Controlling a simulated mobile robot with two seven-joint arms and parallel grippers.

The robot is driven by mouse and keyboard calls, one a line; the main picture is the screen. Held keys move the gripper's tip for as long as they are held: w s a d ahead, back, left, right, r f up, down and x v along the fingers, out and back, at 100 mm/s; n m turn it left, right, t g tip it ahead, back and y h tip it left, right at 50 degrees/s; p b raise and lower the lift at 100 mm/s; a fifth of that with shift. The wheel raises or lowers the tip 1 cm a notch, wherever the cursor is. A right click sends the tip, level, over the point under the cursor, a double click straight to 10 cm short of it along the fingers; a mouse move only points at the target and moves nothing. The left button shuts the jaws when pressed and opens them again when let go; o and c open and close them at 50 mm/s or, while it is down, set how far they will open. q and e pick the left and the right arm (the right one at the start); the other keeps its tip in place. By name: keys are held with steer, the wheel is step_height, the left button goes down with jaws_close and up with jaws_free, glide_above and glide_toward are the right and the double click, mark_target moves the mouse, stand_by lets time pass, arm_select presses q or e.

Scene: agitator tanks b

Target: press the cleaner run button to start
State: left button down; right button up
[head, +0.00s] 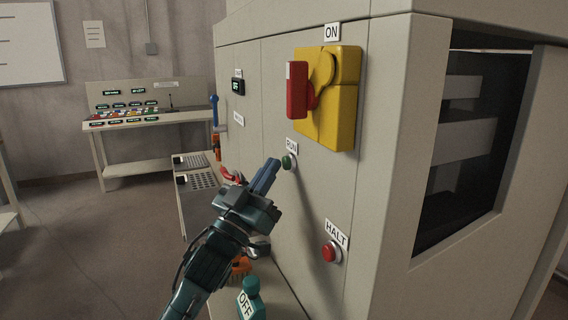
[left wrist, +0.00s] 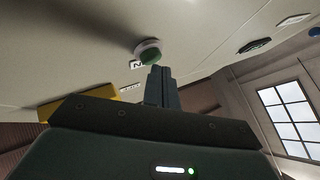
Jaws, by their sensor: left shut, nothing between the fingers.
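The green run button (head: 289,162) sits on the side panel of the grey cleaner cabinet (head: 392,180), under a label reading RUN (head: 292,146). My left gripper (head: 274,165) is shut and empty, with its fingertips just left of the button in the head view. In the left wrist view the green button (left wrist: 149,53) with its pale collar shows just beyond the fingertips (left wrist: 157,70). I cannot tell whether they touch it. My right gripper is in neither view.
A red halt button (head: 331,252) sits lower right on the panel. A yellow switch box (head: 340,98) with a red handle (head: 297,90) is above, under an ON label. A console table (head: 150,123) stands far left; floor between is clear.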

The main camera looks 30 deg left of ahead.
arm_select(q)
steer(key=shift+w+d, duration=0.3)
steer(key=shift+w, duration=0.05)
stand_by(0.4)
steer(key=shift+s+a, duration=0.1)
steer(key=shift+s, duration=0.05)
steer(key=shift+s+a, duration=0.45)
steer(key=shift+s, duration=0.1)
steer(key=s+a, duration=0.3)
steer(key=shift+s+a+p, duration=0.15)
steer(key=shift+s+p, duration=0.2)
steer(key=shift+s, duration=0.05)
stand_by(0.4)
stand_by(0.5)
